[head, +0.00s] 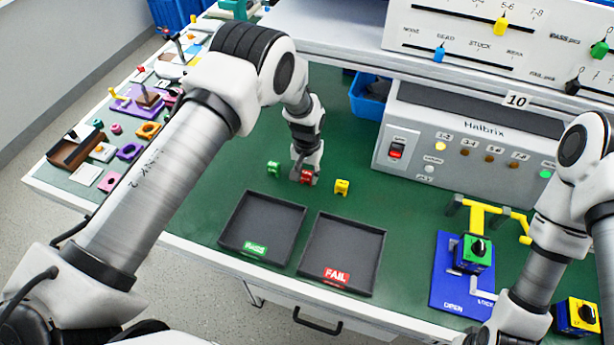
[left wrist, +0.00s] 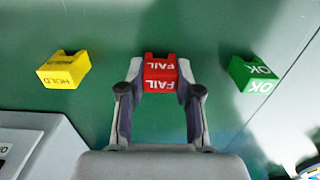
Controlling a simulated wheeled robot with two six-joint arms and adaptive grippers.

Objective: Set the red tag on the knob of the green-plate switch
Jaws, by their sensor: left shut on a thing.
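The red FAIL tag (head: 306,177) is between the fingers of my left gripper (head: 304,178), low over the green bench mat. In the left wrist view the red tag (left wrist: 160,74) sits between the fingertips of the left gripper (left wrist: 160,90), which is shut on it. I cannot tell whether the tag touches the mat. The green-plate switch (head: 467,262) has a blue body and a black knob (head: 478,247) on top. It stands on a blue board (head: 448,290) at the right, well away from the left gripper. My right gripper is out of view.
A green OK tag (head: 274,168) and a yellow HOLD tag (head: 342,187) flank the red tag. Black PASS (head: 228,240) and FAIL (head: 377,287) trays lie in front. A yellow-plate switch (head: 577,316) and yellow bracket (head: 477,217) are at the right, near my right arm.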

